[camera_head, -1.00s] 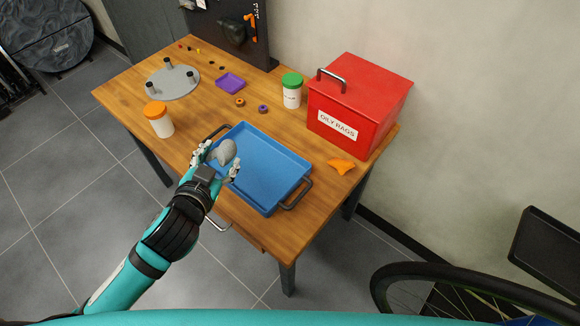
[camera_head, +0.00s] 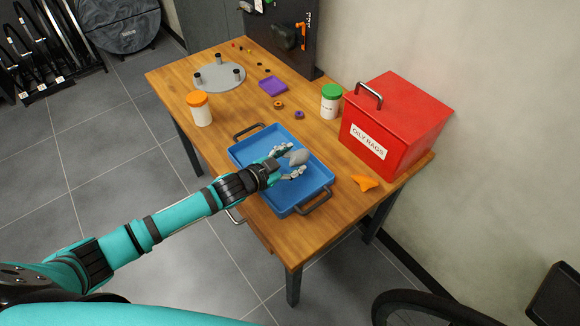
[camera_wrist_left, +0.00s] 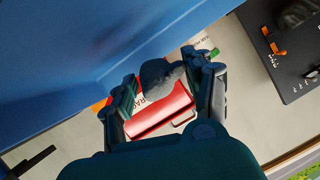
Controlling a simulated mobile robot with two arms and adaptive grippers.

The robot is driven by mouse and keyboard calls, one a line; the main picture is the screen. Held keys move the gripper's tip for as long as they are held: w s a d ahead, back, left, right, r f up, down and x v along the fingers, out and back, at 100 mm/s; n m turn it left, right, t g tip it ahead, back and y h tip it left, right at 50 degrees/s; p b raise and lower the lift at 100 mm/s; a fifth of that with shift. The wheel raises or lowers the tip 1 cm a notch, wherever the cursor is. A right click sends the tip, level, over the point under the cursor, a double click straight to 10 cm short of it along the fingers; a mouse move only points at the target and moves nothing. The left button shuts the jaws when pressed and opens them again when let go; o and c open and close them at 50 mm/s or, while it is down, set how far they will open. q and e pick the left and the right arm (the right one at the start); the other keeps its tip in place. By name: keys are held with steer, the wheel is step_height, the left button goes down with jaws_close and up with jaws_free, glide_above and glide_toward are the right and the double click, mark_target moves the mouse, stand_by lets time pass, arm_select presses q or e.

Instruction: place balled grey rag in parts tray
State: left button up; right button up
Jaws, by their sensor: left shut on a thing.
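The balled grey rag (camera_head: 298,157) is held between the fingertips of my left gripper (camera_head: 291,163), over the blue parts tray (camera_head: 256,146). In the left wrist view the dark grey rag (camera_wrist_left: 161,77) sits between the two fingers of the left gripper (camera_wrist_left: 168,82), which are shut on it. The tray has a dark handle at each end and shows no other item inside; how high the rag is above its floor is hard to tell. A blue surface, likely the tray (camera_wrist_left: 60,60), fills the upper left of the wrist view. My right gripper is out of view.
A red oily rags bin (camera_head: 397,122) stands right of the tray, with an orange rag (camera_head: 364,183) in front. A green-lidded jar (camera_head: 331,101) and orange-lidded jar (camera_head: 200,108) stand behind. A purple dish (camera_head: 273,86) and grey round plate (camera_head: 219,77) lie farther back.

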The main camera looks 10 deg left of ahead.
mark_target(290, 168)
arm_select(q)
steer(key=shift+f, duration=1.35)
steer(key=shift+f, duration=0.2)
steer(key=o, duration=1.1)
steer(key=shift+r, duration=0.15)
steer(key=v, duration=1.2)
